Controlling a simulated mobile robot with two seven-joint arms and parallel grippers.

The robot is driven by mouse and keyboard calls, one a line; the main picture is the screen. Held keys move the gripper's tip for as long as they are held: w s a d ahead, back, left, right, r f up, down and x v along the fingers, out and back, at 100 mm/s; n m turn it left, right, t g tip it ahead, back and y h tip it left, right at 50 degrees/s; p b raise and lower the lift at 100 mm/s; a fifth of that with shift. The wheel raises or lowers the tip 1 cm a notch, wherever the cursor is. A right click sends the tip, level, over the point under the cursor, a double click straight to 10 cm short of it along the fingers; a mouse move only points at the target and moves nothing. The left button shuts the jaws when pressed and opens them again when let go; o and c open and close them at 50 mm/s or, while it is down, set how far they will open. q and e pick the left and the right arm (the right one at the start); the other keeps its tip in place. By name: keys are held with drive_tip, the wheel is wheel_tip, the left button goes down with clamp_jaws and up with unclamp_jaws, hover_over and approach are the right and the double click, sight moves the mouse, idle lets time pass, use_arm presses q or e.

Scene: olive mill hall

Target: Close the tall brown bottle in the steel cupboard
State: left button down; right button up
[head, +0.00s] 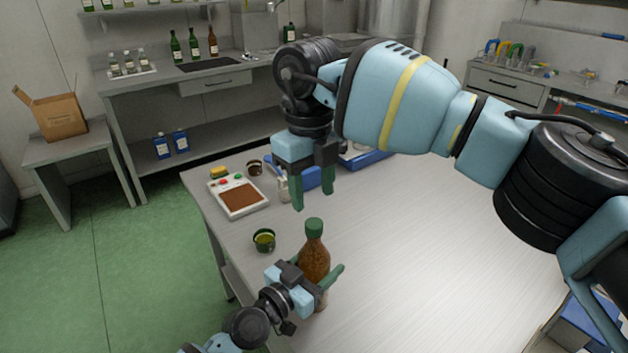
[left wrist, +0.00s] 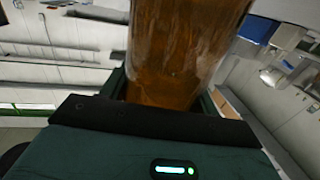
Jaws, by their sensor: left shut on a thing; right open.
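The tall brown bottle (head: 314,260) is upright at the near left part of the pale table, with a green cap (head: 314,229) on its neck. My left gripper (head: 318,279) is shut around the bottle's body. The left wrist view shows the brown glass (left wrist: 185,55) close up between the fingers; the bottle's top is out of that view. My right gripper (head: 312,196) is open and empty, pointing down above the cap and apart from it. I cannot tell whether the bottle's base touches the table. No steel cupboard can be made out.
On the table (head: 440,245) are a green-rimmed cup (head: 264,240), a white device with a brown panel (head: 238,197), a yellow sponge (head: 219,172), a small dark jar (head: 255,167) and a blue tray (head: 366,159). The table's right part is clear. My right arm crosses above it.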

sight(314, 223)
drive_tip(key=n, duration=0.6)
drive_tip(key=shift+r+n, duration=0.25)
drive_tip(key=shift+n, duration=0.05)
drive_tip(key=n, duration=0.6)
drive_tip(key=shift+d+r, duration=0.1)
drive_tip(key=shift+r, duration=0.15)
drive_tip(key=shift+f, duration=0.1)
drive_tip(key=shift+f, duration=3.9)
drive_tip(key=shift+c, duration=0.2)
